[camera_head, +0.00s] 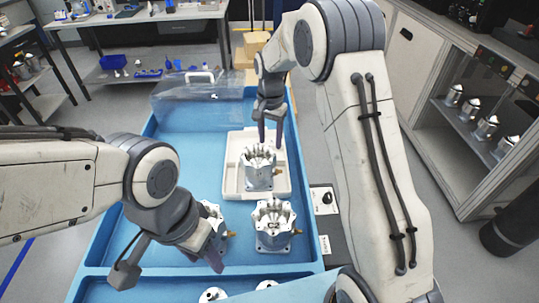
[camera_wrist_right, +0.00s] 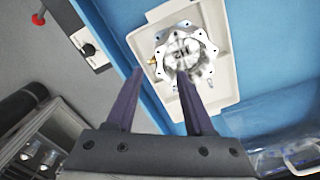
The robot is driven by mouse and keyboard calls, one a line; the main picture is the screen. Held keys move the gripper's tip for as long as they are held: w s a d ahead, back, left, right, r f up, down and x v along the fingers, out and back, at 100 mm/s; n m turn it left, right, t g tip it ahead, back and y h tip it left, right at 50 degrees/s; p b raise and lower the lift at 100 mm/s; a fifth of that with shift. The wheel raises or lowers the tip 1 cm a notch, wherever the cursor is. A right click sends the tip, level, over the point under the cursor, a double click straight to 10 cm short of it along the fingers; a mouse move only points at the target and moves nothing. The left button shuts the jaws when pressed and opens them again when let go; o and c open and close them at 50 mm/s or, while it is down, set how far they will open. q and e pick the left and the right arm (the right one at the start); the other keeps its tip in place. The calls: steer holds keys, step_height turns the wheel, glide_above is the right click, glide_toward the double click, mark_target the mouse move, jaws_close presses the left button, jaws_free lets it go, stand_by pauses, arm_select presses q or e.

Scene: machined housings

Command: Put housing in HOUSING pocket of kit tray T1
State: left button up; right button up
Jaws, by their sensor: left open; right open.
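A silvery metal housing (camera_head: 258,174) stands upright in the white kit tray (camera_head: 229,180); pocket labels are not readable. The right wrist view also shows the housing (camera_wrist_right: 190,62) in the tray (camera_wrist_right: 229,84). My right gripper (camera_head: 271,141) is open and empty at the housing's far side. In the wrist view, its fingertips (camera_wrist_right: 160,73) are apart, one overlapping the housing's image; contact cannot be told. A second housing (camera_head: 274,226) stands on the blue surface, nearer than the tray.
The blue worktop (camera_head: 188,130) has free room left of the tray. A clear plastic bin (camera_head: 185,92) lies at its far end. Small round metal parts (camera_head: 213,295) sit at the near edge. A shelf cabinet (camera_head: 480,110) stands at the right.

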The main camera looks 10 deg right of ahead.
steer(key=s+a+r+n, duration=0.4)
steer(key=s+a, duration=0.2)
steer(key=s, duration=0.3)
steer(key=s+a+r+n, duration=0.4)
steer(key=s+a+n, duration=0.15)
steer(key=s, duration=0.35)
steer(key=s+n+y, duration=0.1)
steer(key=s+n, duration=0.5)
steer(key=s, duration=1)
steer(key=shift+s+d+f, duration=0.25)
steer(key=shift+d, duration=0.15)
